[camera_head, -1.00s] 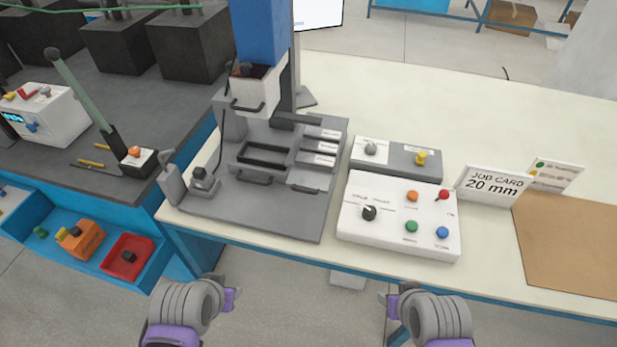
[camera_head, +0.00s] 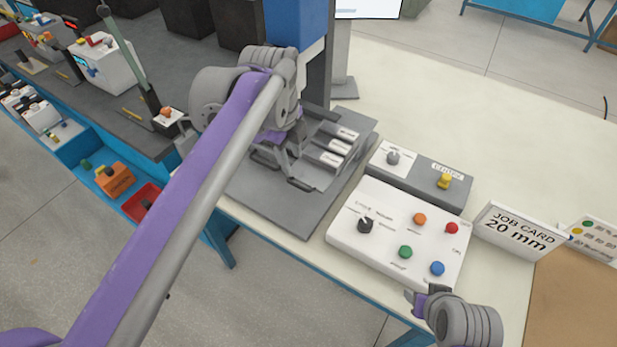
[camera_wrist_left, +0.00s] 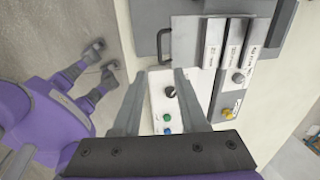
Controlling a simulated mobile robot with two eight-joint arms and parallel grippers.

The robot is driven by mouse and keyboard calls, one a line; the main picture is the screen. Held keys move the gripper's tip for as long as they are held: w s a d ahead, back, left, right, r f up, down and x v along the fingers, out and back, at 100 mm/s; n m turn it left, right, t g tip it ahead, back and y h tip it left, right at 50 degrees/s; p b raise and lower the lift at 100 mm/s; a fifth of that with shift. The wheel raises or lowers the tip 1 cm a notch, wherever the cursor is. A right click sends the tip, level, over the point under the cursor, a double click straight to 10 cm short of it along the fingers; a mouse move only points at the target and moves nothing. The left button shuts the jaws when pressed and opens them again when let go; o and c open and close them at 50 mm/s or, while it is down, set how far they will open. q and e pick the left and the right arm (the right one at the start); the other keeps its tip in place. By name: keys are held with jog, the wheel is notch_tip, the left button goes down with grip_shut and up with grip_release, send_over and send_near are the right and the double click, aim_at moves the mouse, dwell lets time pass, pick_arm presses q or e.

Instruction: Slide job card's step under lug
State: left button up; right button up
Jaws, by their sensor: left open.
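The job card (camera_head: 520,230) stands on the bench at right and reads 20 mm. Three white-labelled steps (camera_head: 340,147) lie side by side on the grey fixture; they also show in the left wrist view (camera_wrist_left: 235,42), labels too small to read. My left gripper (camera_head: 284,155) is over the fixture, left of the steps, its fingers partly hidden by my arm. In the left wrist view its fingers (camera_wrist_left: 160,72) are apart and empty, with a black handle (camera_wrist_left: 163,45) just beyond their tips. I cannot make out the lug. My right gripper (camera_head: 424,297) is before the bench edge.
A white control panel (camera_head: 385,250) with a dark knob and coloured buttons sits right of the fixture. A grey box (camera_head: 420,177) with a yellow knob stands behind it. A brown mat (camera_head: 575,300) lies at right. The bench (camera_head: 450,110) behind is clear.

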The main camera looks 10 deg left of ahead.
aim_at(298, 185)
pick_arm(q)
jog(key=f, duration=0.3)
jog(key=w+f, duration=0.1)
jog(key=f, duration=0.3)
jog(key=w+f, duration=0.1)
jog(key=f, duration=0.2)
jog(key=shift+d+f+b, duration=0.2)
jog(key=shift+f+b, duration=0.05)
jog(key=shift+b, duration=0.1)
grip_shut()
dwell(1.0)
